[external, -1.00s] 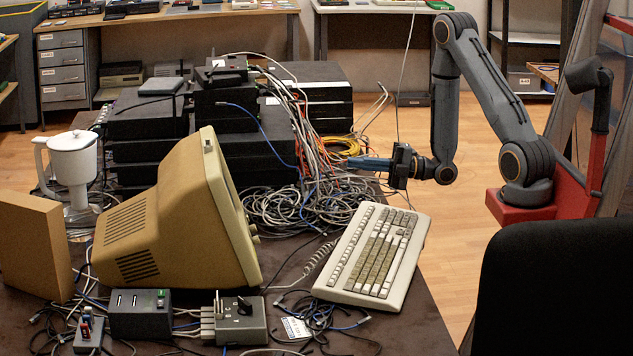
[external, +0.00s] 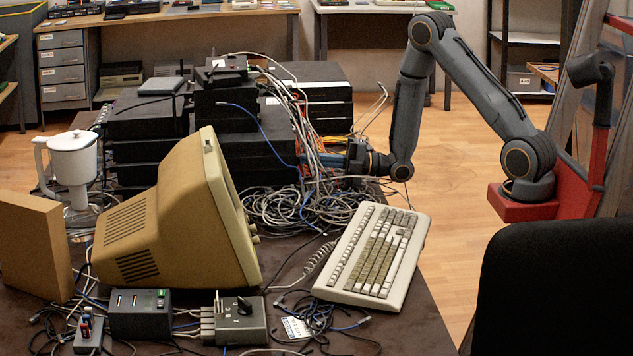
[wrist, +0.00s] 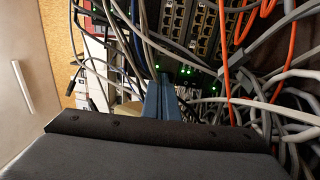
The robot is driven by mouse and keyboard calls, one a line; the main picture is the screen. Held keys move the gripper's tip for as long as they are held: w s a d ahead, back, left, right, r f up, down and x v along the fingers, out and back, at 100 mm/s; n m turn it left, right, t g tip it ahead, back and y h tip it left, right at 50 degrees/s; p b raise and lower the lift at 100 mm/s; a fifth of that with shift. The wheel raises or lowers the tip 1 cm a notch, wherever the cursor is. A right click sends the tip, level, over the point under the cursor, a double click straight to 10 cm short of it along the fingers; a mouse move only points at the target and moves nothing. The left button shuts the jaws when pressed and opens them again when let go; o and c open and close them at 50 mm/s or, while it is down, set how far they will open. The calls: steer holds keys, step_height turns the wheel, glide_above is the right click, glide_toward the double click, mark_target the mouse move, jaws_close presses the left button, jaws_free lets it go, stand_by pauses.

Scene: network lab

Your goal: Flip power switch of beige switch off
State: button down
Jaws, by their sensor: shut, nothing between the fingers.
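My gripper (external: 322,160) is shut and empty, with its narrow blue fingers pointing left into the cables at the right side of the black equipment stack (external: 240,150). In the wrist view the blue fingers (wrist: 160,90) are together, in front of cables and below lit green lights on a dark network unit (wrist: 190,72). I cannot tell whether the fingertips touch anything. No switch is clearly recognisable as the beige switch. A small pale beige surface (wrist: 128,109) shows just left of the fingers, mostly hidden, and I cannot tell what it is. No power switch can be made out.
Grey and orange cables (wrist: 275,45) hang close around the fingers. A cable heap (external: 285,208) lies below the gripper. A beige monitor (external: 165,235) and a keyboard (external: 375,258) stand nearer on the table.

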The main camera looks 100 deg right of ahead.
steer(key=shift+w+r+g+p, duration=0.4)
steer(key=shift+w+r+g, duration=0.15)
steer(key=shift+r, duration=0.35)
stand_by(1.3)
steer(key=s, duration=1.5)
steer(key=shift+f, duration=0.45)
